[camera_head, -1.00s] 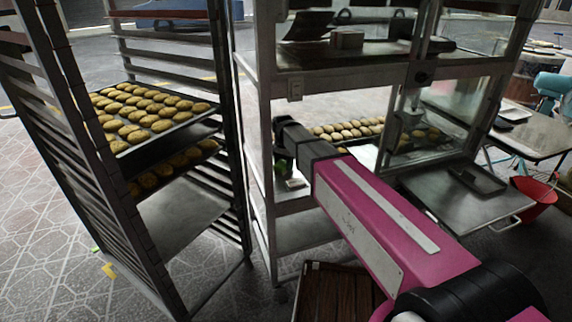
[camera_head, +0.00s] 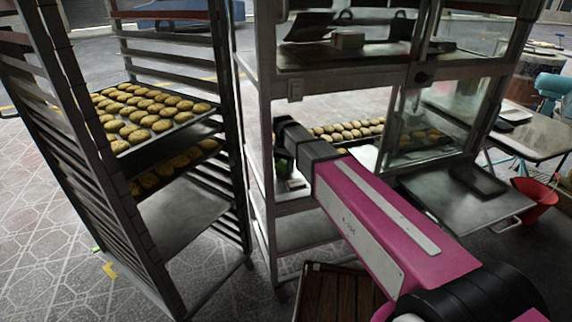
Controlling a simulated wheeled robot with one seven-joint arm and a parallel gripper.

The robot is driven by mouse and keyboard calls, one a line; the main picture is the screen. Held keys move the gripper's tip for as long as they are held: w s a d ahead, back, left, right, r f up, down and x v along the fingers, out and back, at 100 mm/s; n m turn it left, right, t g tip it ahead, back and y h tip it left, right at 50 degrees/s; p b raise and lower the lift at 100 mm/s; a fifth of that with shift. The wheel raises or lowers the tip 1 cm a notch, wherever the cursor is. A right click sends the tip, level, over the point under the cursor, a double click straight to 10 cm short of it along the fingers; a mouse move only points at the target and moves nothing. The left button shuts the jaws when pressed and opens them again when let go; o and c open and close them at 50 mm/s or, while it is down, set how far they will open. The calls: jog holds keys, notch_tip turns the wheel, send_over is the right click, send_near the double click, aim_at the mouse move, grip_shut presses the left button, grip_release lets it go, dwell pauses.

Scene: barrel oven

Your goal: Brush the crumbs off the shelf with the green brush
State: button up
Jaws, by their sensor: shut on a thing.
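The green brush (camera_head: 281,166) shows only as a small dark green patch at the left end of the middle shelf (camera_head: 292,196) of the metal rack. My gripper (camera_head: 289,174) is just below the bend of my wrist, mostly hidden by my arm, and is shut on the brush. A small pale piece shows beside it, low over the shelf. My magenta arm covers much of the shelf, and I cannot make out the crumbs or whether the bristles touch the surface.
A tall tray rack (camera_head: 150,245) with trays of cookies stands close on the left. A cookie tray (camera_head: 352,131) lies farther back on the shelf's level. A glass door (camera_head: 420,120) and upright posts bound the right. A wooden crate (camera_head: 330,295) sits below.

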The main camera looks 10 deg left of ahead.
jog(key=shift+s+a, duration=0.5)
jog(key=shift+a, duration=0.05)
jog(key=shift+w+d+r, duration=0.2)
jog(key=shift+w+d, duration=0.35)
jog(key=shift+d, duration=0.25)
jog(key=shift+w+d+f, duration=0.1)
jog(key=shift+w+d, duration=0.45)
jog(key=shift+d, duration=0.4)
jog(key=shift+w+d+f, duration=0.1)
jog(key=shift+w+d, duration=0.5)
jog(key=shift+d, duration=0.35)
jog(key=shift+w+d, duration=0.55)
jog(key=shift+d, duration=0.4)
jog(key=shift+r, duration=0.15)
jog(key=shift+r, duration=2.9)
jog(key=shift+r, duration=0.15)
jog(key=shift+r, duration=1.35)
